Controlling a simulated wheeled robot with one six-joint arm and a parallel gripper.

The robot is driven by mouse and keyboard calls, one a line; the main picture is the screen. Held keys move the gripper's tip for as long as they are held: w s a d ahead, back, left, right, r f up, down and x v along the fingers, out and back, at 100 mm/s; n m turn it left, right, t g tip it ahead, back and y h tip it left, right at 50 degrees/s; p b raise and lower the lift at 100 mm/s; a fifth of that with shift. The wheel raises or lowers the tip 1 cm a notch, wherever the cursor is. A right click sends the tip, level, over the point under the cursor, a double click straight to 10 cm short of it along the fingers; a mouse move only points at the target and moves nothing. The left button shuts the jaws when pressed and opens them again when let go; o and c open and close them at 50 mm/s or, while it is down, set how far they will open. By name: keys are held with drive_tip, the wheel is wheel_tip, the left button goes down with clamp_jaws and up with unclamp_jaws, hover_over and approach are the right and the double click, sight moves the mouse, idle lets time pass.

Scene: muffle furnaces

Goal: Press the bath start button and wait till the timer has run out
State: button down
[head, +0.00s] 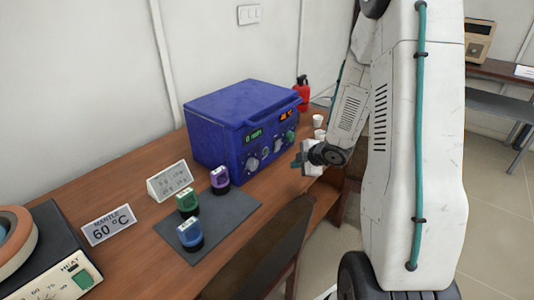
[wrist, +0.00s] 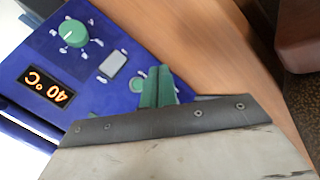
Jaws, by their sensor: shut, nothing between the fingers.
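The blue bath (head: 215,125) stands on the wooden bench, its front panel facing my arm. The panel carries a green display, an orange display, knobs and buttons. In the wrist view the orange display (wrist: 48,86) reads 40 °C, upside down. A green knob (wrist: 73,33), a grey square button (wrist: 113,63) and a small round green button (wrist: 138,86) also show there. I cannot tell which is the start button. My gripper (head: 298,161) is shut and empty in front of the panel. Its green fingers (wrist: 157,88) appear beside the round green button; contact cannot be told.
A dark mat (head: 222,226) with several coloured-top items lies in front of the bath. A card reading MANTLE 60 °C (head: 109,226) and another card (head: 170,181) stand left. A red bottle (head: 302,93) and white cups (head: 318,121) stand behind right. A chair (head: 265,265) is at the front.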

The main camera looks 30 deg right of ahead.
drive_tip(key=shift+w+a, duration=0.5)
drive_tip(key=shift+w, duration=0.85)
drive_tip(key=shift+w+a, duration=0.5)
drive_tip(key=shift+w, duration=0.9)
drive_tip(key=shift+w+a, duration=0.5)
drive_tip(key=shift+w, duration=0.85)
drive_tip(key=shift+w+a, duration=0.2)
drive_tip(key=shift+w, duration=0.25)
drive_tip(key=shift+w+a, duration=0.15)
drive_tip(key=shift+w, duration=0.3)
drive_tip(key=shift+s+d, duration=0.35)
drive_tip(key=shift+s, duration=0.5)
drive_tip(key=shift+s, duration=0.1)
drive_tip(key=shift+s+d, duration=0.3)
drive_tip(key=shift+s, duration=0.45)
drive_tip(key=shift+s+d, duration=0.25)
drive_tip(key=shift+s, duration=0.55)
drive_tip(key=shift+s+d, duration=0.3)
drive_tip(key=shift+s, duration=0.45)
